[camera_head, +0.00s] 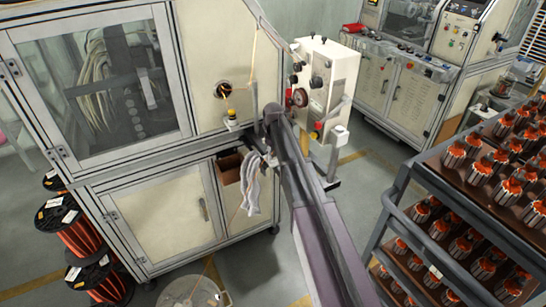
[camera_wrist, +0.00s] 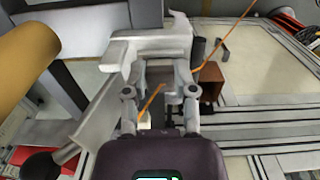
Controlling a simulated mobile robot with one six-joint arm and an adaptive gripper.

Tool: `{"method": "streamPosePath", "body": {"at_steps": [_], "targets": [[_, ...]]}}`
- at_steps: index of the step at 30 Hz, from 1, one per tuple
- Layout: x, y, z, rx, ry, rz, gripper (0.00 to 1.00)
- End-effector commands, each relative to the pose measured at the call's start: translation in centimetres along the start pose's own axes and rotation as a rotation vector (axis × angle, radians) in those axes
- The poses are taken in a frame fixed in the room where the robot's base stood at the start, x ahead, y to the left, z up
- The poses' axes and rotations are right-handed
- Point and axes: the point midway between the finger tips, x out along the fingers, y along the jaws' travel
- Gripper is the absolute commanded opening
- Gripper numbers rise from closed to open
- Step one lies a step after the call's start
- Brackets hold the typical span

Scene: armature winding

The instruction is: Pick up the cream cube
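I cannot make out a cream cube for certain in either view. In the wrist view, my gripper (camera_wrist: 160,92) reaches in from the bottom, its two grey fingers apart with a gap between them. Grey metal machine parts and an orange wire (camera_wrist: 152,100) show through that gap. I see nothing clearly held. A small pale patch (camera_wrist: 145,125) shows low between the fingers, too small to identify. In the head view, my arm reaches to the front of the cream winding machine (camera_head: 163,222), and the gripper is mostly hidden there.
A brown bin (camera_wrist: 213,84) sits right of my gripper; white gloves (camera_head: 251,184) hang by the machine in the head view. A cream control box (camera_head: 328,75) stands close behind my arm. A rack (camera_head: 455,235) of armatures is at right, wire spools (camera_head: 72,228) at left.

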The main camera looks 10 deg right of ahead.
Motion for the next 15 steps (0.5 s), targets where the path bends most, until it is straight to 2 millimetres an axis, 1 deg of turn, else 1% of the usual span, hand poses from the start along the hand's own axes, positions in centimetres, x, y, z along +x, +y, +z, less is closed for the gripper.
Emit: {"method": "streamPosePath", "body": {"at_steps": [8,15], "targets": [[-0.02,-0.02,0.01,0.000,0.000,0.000,0.21],[-0.58,-0.03,0.00,0.000,0.000,0.000,0.21]]}}
